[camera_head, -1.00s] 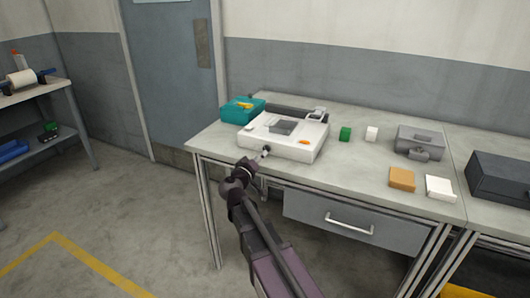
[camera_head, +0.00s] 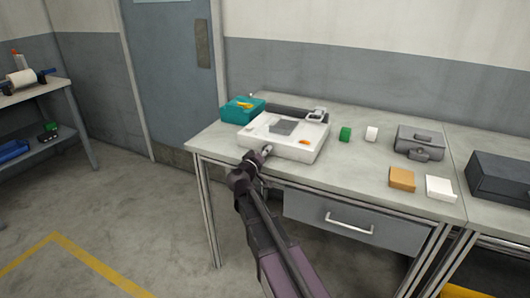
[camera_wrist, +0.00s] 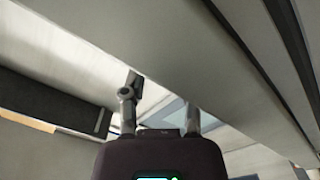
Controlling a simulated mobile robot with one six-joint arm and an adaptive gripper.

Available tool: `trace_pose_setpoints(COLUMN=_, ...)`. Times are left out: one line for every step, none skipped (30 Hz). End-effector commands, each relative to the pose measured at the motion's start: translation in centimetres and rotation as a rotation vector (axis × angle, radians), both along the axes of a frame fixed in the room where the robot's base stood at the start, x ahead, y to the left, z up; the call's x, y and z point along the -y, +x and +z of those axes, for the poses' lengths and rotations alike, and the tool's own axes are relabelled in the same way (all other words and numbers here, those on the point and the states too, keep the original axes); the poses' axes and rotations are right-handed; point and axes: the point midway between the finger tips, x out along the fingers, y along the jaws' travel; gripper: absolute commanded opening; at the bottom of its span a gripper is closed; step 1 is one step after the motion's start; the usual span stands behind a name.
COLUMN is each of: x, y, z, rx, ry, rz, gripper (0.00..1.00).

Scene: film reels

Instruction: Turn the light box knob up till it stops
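The white light box (camera_head: 262,136) stands near the left end of the grey workbench, with a dark grey square on its top and an orange patch near its right front corner. My gripper (camera_head: 267,150) is at the box's front face, a little left of its middle. I cannot make out the knob; the gripper covers part of that front face. In the wrist view my gripper (camera_wrist: 163,100) shows two fingers standing apart, with nothing clearly held between them. I cannot tell whether they touch the box.
A teal bin (camera_head: 236,112) stands behind the light box on the left. A green block (camera_head: 345,134), a white block (camera_head: 371,134) and a grey case (camera_head: 420,143) lie to the right. An orange block (camera_head: 402,179) and a white block (camera_head: 440,188) lie near the front edge. A drawer (camera_head: 350,222) hangs below the bench top (camera_head: 345,165).

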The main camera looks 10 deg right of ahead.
Motion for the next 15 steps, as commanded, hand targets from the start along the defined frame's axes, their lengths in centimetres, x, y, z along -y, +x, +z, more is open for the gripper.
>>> trace_pose_setpoints(x=0.52, y=-0.06, z=0.03, rx=0.0, ry=-0.001, rz=-0.002, gripper=0.0)
trace_pose_setpoints(x=0.34, y=-0.02, z=0.03, rx=0.0, ry=-0.001, rz=-0.002, gripper=0.0)
trace_pose_setpoints(x=0.24, y=-0.01, z=0.03, rx=0.001, ry=0.0, rz=-0.002, gripper=0.0)
trace_pose_setpoints(x=0.2, y=-0.01, z=0.04, rx=0.002, ry=0.0, rz=-0.003, gripper=0.0)
trace_pose_setpoints(x=0.17, y=-0.01, z=0.03, rx=0.002, ry=0.001, rz=-0.003, gripper=0.0)
trace_pose_setpoints(x=0.15, y=-0.01, z=0.04, rx=0.004, ry=0.003, rz=-0.003, gripper=0.0)
trace_pose_setpoints(x=0.15, y=-0.02, z=0.04, rx=0.006, ry=0.006, rz=-0.003, gripper=0.0)
trace_pose_setpoints(x=0.15, y=-0.02, z=0.04, rx=0.007, ry=0.009, rz=-0.004, gripper=0.0)
trace_pose_setpoints(x=0.13, y=-0.02, z=0.04, rx=0.011, ry=0.014, rz=-0.004, gripper=0.0)
trace_pose_setpoints(x=0.12, y=-0.03, z=0.04, rx=0.015, ry=0.02, rz=-0.004, gripper=0.0)
trace_pose_setpoints(x=0.12, y=-0.03, z=0.04, rx=0.02, ry=0.026, rz=-0.004, gripper=0.0)
trace_pose_setpoints(x=0.12, y=-0.02, z=0.05, rx=0.027, ry=0.036, rz=-0.004, gripper=0.0)
trace_pose_setpoints(x=0.11, y=-0.03, z=0.05, rx=0.033, ry=0.044, rz=-0.004, gripper=0.0)
trace_pose_setpoints(x=0.11, y=-0.03, z=0.05, rx=0.041, ry=0.054, rz=-0.004, gripper=0.0)
trace_pose_setpoints(x=0.11, y=-0.03, z=0.05, rx=0.051, ry=0.068, rz=-0.004, gripper=0.0)
